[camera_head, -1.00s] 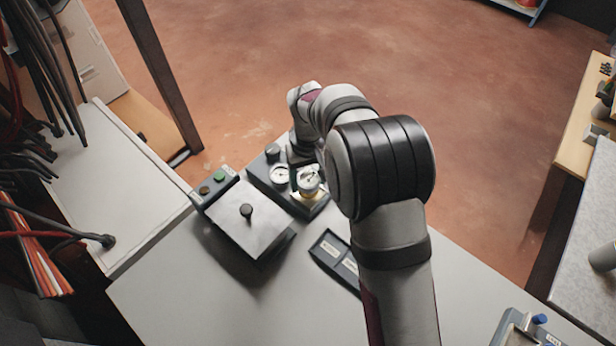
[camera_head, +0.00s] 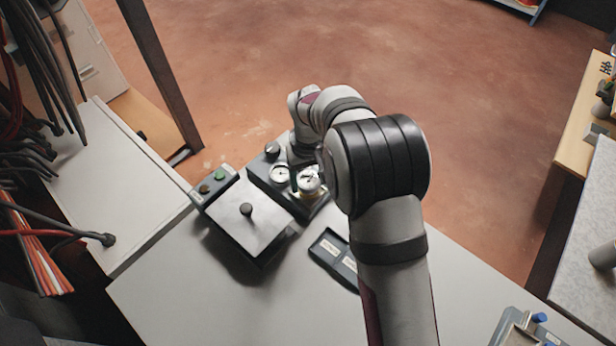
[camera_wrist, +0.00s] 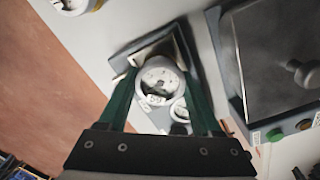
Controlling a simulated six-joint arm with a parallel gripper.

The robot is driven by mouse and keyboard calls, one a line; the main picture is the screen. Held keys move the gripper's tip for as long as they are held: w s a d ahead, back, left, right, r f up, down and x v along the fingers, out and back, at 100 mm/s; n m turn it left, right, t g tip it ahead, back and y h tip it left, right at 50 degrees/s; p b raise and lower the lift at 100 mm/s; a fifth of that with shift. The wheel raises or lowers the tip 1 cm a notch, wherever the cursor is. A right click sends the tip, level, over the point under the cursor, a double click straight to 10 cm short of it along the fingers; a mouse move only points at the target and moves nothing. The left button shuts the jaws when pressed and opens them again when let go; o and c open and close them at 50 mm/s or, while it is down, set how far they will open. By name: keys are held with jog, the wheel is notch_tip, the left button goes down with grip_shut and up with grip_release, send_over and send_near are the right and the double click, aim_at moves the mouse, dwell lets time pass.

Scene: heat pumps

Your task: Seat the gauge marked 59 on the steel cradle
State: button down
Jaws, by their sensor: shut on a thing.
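My gripper (camera_wrist: 160,104) has its two green fingers closed on a round white-faced gauge (camera_wrist: 161,78). The same gauge (camera_head: 309,182) shows in the head view above the right end of a dark block (camera_head: 261,176). A white tag hangs at its rim, too small to read for certain. Under and behind it in the wrist view is a rectangular, grey-edged frame (camera_wrist: 185,46), which may be the steel cradle. I cannot tell whether the gauge touches it. A second gauge (camera_head: 280,174) sits on the block beside it, partly hidden in the wrist view (camera_wrist: 180,109).
A dark lidded box with a knob (camera_head: 238,232) and a button box (camera_head: 215,186) stand close to the left. A black labelled tray (camera_head: 334,262) lies in front. Another gauge (camera_wrist: 72,5) shows at the wrist view's top. A metal fixture (camera_head: 520,330) sits bottom right.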

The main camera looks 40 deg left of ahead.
aim_at(308, 179)
jog(key=shift+f, duration=0.25)
grip_release()
jog(key=shift+r, duration=0.1)
notch_tip(308, 179, up, 16)
jog(key=shift+f, duration=0.2)
dwell(0.4)
